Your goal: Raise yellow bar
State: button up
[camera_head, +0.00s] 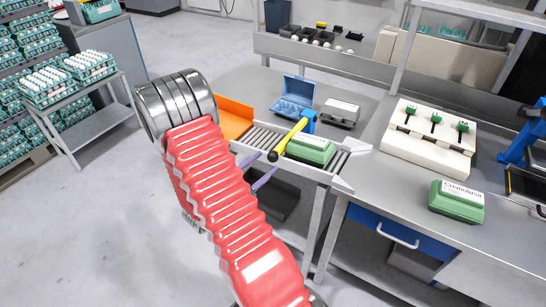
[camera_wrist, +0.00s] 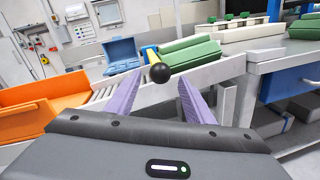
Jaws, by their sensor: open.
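The yellow bar (camera_head: 290,138) slants from a blue mount (camera_head: 309,120) down to a black ball knob (camera_head: 273,156) at its near end. In the wrist view the bar (camera_wrist: 151,54) is foreshortened and points toward me, with the knob (camera_wrist: 160,73) in front. My gripper (camera_head: 269,160) has two purple fingers, spread apart and empty. In the wrist view my gripper (camera_wrist: 160,76) has the knob lined up between its fingertips, apparently just beyond them. No contact shows.
A green egg carton (camera_head: 312,150) lies on the roller conveyor (camera_head: 264,137) beside the bar. An orange guide (camera_head: 234,117) stands left of it and an open blue carton (camera_head: 293,97) behind. Another green carton (camera_head: 455,202) sits on the right bench.

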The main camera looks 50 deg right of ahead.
aim_at(269, 160)
jog(key=shift+s+d, duration=0.2)
jog(key=shift+d, duration=2.4)
jog(key=shift+c, duration=0.3)
grip_shut()
jog(key=shift+d, duration=0.2)
jog(key=shift+a+r, duration=0.1)
jog(key=shift+a, duration=0.05)
